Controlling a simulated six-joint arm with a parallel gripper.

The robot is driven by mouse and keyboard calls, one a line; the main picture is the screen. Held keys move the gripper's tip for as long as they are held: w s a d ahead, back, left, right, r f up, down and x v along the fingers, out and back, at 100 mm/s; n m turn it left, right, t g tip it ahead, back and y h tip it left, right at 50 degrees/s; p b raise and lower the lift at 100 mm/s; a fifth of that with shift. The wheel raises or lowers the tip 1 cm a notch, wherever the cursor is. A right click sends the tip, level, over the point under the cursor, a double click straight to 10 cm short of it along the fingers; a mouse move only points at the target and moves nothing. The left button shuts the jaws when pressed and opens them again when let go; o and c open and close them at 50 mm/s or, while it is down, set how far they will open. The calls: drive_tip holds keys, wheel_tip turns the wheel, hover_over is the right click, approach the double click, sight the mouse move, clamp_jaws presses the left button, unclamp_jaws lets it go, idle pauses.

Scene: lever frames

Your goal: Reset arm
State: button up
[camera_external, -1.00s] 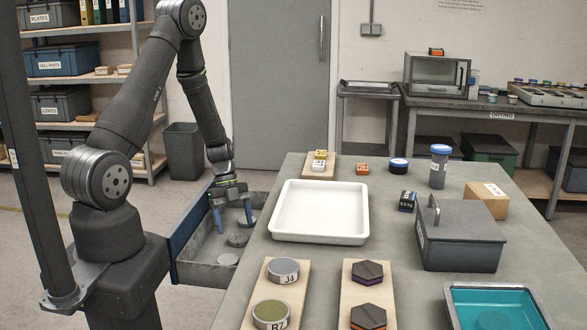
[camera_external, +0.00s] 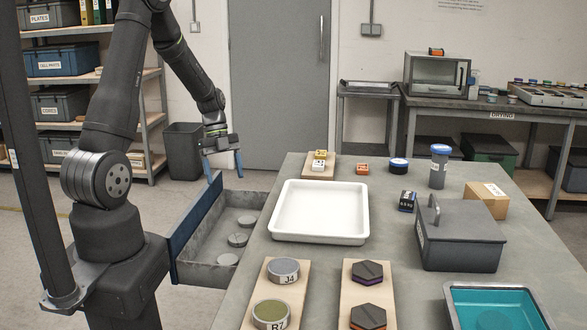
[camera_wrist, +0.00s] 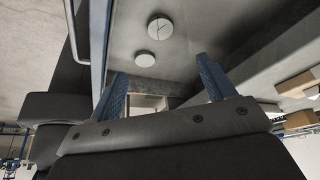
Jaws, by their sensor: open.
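My gripper (camera_external: 225,176) is open and empty, raised above the far end of the open drawer (camera_external: 187,262). Its two blue fingers stand apart with nothing between them; they also show in the wrist view (camera_wrist: 163,75). The drawer has a blue front and grey walls and is pulled out at the left side of the table. Several round grey discs lie in it, among them a far disc (camera_external: 246,221), a middle disc (camera_external: 237,240) and a near disc (camera_external: 228,259). Two discs show in the wrist view, one at upper middle (camera_wrist: 159,26).
A white tray (camera_external: 320,239) stands on the table (camera_external: 222,315) right of the drawer. Wooden boards with labelled round tins (camera_external: 283,270) and hexagonal pieces (camera_external: 367,272) lie in front. A grey lidded box (camera_external: 460,240) and teal tray (camera_external: 497,310) stand at right. Air around my gripper looks clear.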

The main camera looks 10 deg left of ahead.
sight(238, 237)
drive_tip(key=x, duration=1.7)
drive_tip(key=shift+d+f, duration=0.15)
drive_tip(key=shift+f, duration=0.05)
drive_tip(key=shift+r, duration=0.1)
drive_tip(key=v, duration=1.8)
drive_tip(key=x, duration=1.8)
drive_tip(key=shift+r, duration=0.3)
wheel_tip(238, 237, up, 17)
drive_tip(key=shift+f, duration=0.1)
